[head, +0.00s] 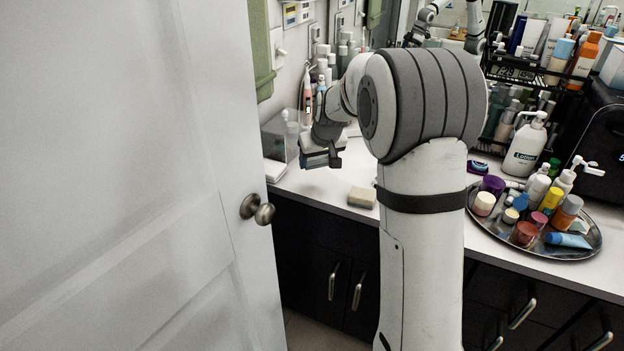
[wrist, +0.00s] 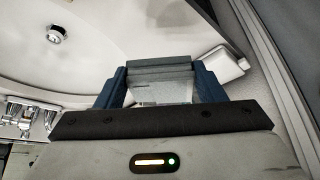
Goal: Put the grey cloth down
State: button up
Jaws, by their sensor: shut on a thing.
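The gripper is shut on the cloth. In the head view the cloth is small and hard to tell apart from the fingers. The gap between the cloth and the counter cannot be judged clearly.
A beige block (head: 362,197) lies near the counter's front edge. A clear box (head: 280,138) stands behind the gripper. A round tray (head: 590,240) crowded with bottles and jars is at right. A white door (head: 130,180) stands at left. The wrist view shows a basin with a drain (wrist: 57,33).

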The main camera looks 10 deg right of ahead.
aim_at(315, 187)
notch_tip(315, 187, down, 4)
jog(key=shift+w, duration=0.1)
jog(key=shift+f, duration=1.9)
jog(key=shift+f, duration=0.15)
jog(key=o, duration=1.2)
